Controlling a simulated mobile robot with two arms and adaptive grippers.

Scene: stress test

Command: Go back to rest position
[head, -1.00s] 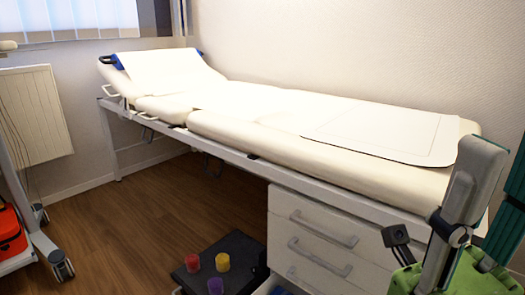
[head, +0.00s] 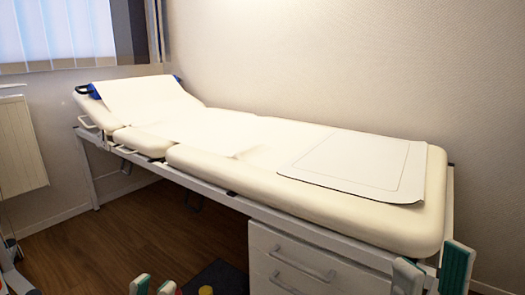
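My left gripper (head: 166,286) shows at the bottom edge of the head view, left of centre. Its two teal-padded fingertips are apart, with a gap between them; the rest of it is cut off. My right gripper (head: 431,272) is at the bottom right, in front of the drawer cabinet and the near end of the bed. Its teal-padded fingers point up and stand apart, with nothing seen between them.
A cream examination bed (head: 350,215) with a white sheet runs along the wall. White drawers (head: 300,262) stand under its near end. A dark box (head: 228,277) and a yellow cup (head: 206,290) are at the bottom edge. Wooden floor (head: 110,240) is clear at left.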

